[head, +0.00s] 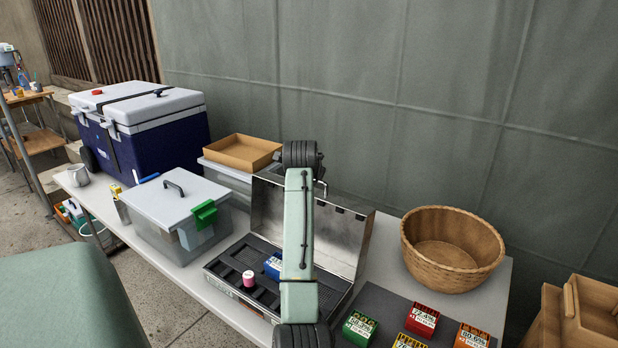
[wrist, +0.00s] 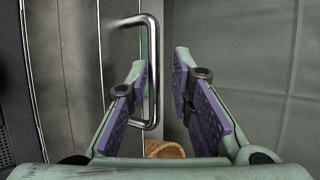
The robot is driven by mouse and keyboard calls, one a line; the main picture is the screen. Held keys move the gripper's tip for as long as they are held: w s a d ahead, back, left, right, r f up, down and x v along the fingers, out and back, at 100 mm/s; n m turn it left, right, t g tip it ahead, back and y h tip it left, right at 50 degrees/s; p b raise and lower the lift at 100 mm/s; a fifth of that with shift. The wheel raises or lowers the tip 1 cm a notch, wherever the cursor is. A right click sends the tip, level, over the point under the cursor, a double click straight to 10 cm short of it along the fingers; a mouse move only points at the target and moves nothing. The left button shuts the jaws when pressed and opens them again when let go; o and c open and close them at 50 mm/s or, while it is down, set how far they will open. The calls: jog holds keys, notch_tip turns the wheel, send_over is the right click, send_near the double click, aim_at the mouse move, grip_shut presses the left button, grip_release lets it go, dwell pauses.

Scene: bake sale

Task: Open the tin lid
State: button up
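The tin (head: 330,300) is a grey metal case on the table with a dark inside. Its lid (head: 345,240) stands raised at the back, partly hidden by my arm. A pink-and-white cylinder (head: 249,279) and a blue box (head: 273,266) are inside. In the wrist view, the lid (wrist: 75,70) is at left, with a bent metal handle (wrist: 154,75). My gripper (wrist: 160,63) is open, its purple-padded fingers either side of the handle bar, which is nearer the left finger. I cannot tell whether they touch. The head view hides the fingers behind my arm.
A wicker basket (head: 453,250) stands right of the tin, with several coloured boxes (head: 422,321) in front. A clear bin with a grey lid (head: 175,197) is left of the tin. A blue cooler (head: 150,135) and cardboard tray (head: 241,152) are behind. A green wall (head: 430,100) backs the table.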

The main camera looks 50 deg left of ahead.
jog(key=shift+o, duration=1.1)
jog(key=shift+f, duration=0.1)
jog(key=v, duration=1.2)
